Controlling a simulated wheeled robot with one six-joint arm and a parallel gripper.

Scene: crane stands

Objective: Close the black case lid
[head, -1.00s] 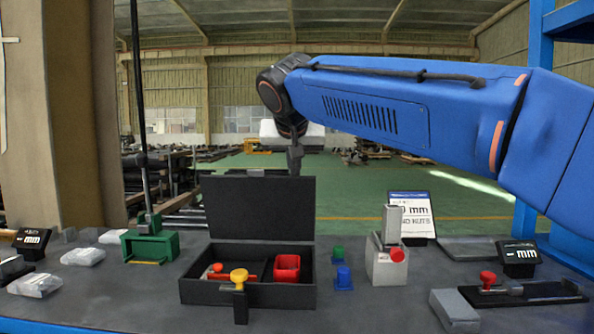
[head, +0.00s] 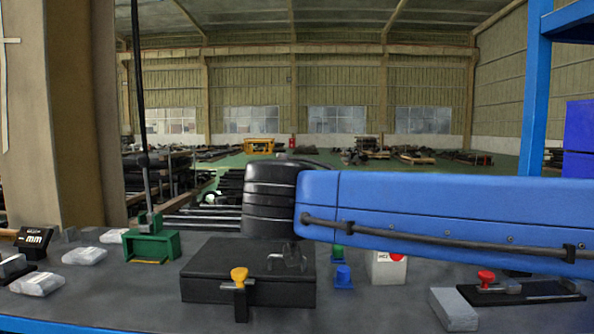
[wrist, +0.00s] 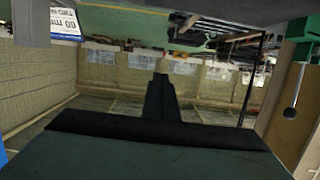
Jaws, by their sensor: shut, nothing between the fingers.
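The black case (head: 283,294) stands on the dark bench, left of centre in the head view. Its lid (head: 215,262) lies down flat over the box and looks shut; the contents are hidden. A yellow-topped part (head: 239,275) stands at the case's front. My gripper (head: 287,264) is just over the middle of the lid, its fingers shut and empty. I cannot tell whether it touches the lid. My gripper shows dark in the wrist view (wrist: 157,90), where the picture is upside down.
A green stand (head: 152,245) is left of the case. A blue part (head: 343,277) and a green part (head: 337,252) are close on its right. A red-knobbed clamp (head: 487,279) is farther right.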

